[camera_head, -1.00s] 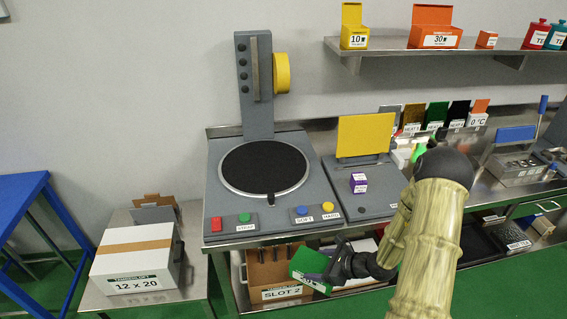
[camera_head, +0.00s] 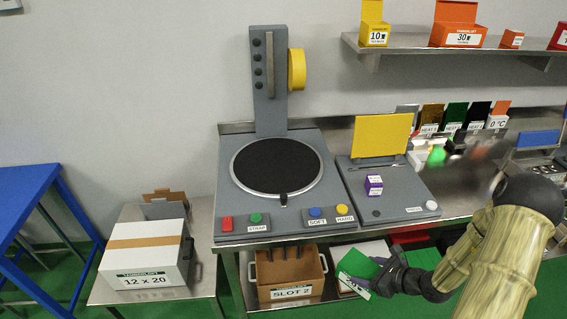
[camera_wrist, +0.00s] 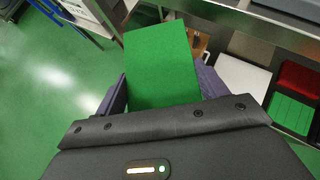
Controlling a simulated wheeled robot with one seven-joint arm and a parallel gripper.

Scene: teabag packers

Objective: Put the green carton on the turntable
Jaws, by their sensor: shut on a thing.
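The green carton (camera_head: 357,266) is held in my gripper (camera_head: 378,277), in front of the bench and below its top. In the wrist view the carton's flat green face (camera_wrist: 160,66) sticks out between the jaws (camera_wrist: 160,95), which are shut on it. In the head view the carton is tilted, with a white label edge low on it. The turntable (camera_head: 262,176) is a round black disc with a pale rim on a grey machine, up and to the left of my gripper. Nothing lies on the disc.
A cardboard box marked SLOT 2 (camera_head: 291,275) stands on the lower shelf, just left of the carton. A grey column (camera_head: 264,100) with a yellow roll rises behind the disc. A grey panel (camera_head: 400,190) with a small purple box (camera_head: 373,185) stands right of the turntable.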

